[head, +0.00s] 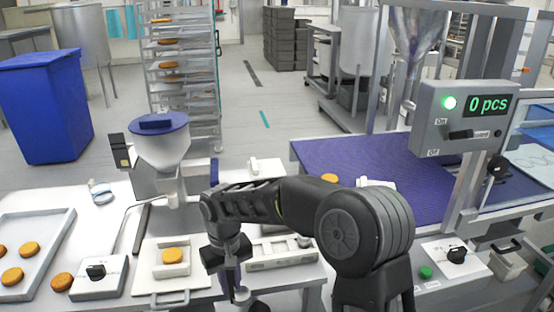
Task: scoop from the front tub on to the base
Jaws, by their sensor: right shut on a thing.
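An orange-brown round base (173,256) lies in a white square holder on a light plate at the front, left of my right gripper. My right gripper (236,268) points down and is shut on a thin tool, mostly hidden by the fingers. A small pale end (241,294) shows below it, probably the scoop. It is apart from the base; I cannot tell whether it touches anything below. I cannot make out the front tub; my right arm covers part of that area. My left gripper is not in view.
A tray (62,225) with several rounds lies at the left. A hopper with a blue lid (162,145) stands behind the base. A knob box (97,277) stands left of the base.

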